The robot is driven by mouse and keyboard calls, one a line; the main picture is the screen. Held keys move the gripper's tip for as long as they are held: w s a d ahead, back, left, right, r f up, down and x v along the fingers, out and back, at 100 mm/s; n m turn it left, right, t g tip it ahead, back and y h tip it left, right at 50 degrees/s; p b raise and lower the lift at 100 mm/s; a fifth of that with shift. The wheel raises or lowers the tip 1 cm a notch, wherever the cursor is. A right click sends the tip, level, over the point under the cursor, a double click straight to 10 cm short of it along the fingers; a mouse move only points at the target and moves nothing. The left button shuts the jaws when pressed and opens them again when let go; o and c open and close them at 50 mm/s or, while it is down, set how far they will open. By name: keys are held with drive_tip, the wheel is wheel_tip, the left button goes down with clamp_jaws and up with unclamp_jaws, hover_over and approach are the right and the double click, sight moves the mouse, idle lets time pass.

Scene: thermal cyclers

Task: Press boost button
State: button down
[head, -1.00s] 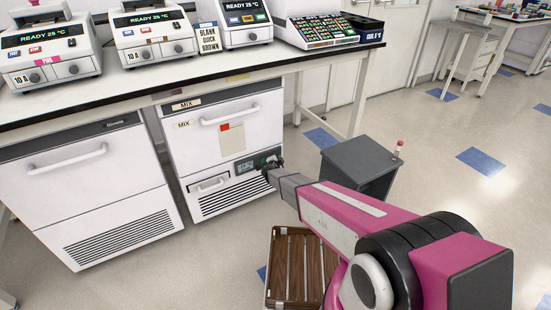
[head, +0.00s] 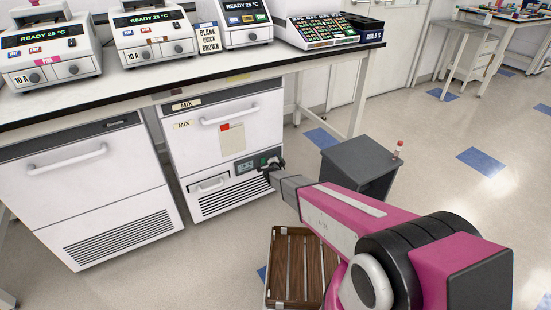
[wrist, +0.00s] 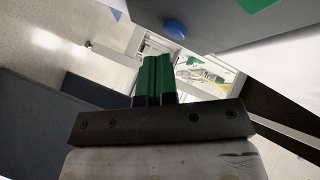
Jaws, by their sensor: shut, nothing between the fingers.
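My gripper (head: 270,164) is in front of the small control panel (head: 245,166) on the lower front of the white MIX unit (head: 222,138). In the wrist view its green fingers (wrist: 154,62) are shut together with nothing between them. A round blue button (wrist: 175,29) sticks out of a dark grey surface just beyond the fingertips, a little to their right in that view. A gap shows between the fingertips and the button. No label on the button is readable. In the head view the gripper hides part of the panel, and I cannot make out the blue button there.
A white cabinet (head: 85,165) stands left of the MIX unit, under the bench (head: 180,75) with several thermal cyclers. A grey stand (head: 357,165) and a wooden slatted crate (head: 300,262) are close to my arm. The floor at right is mostly open.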

drive_tip(key=shift+s, duration=0.1)
drive_tip(key=s+d, duration=0.1)
drive_tip(key=s, duration=0.1)
drive_tip(key=s+d, duration=0.1)
drive_tip(key=s, duration=0.1)
drive_tip(key=shift+d, duration=0.4)
drive_tip(key=shift+r, duration=0.1)
idle(0.5)
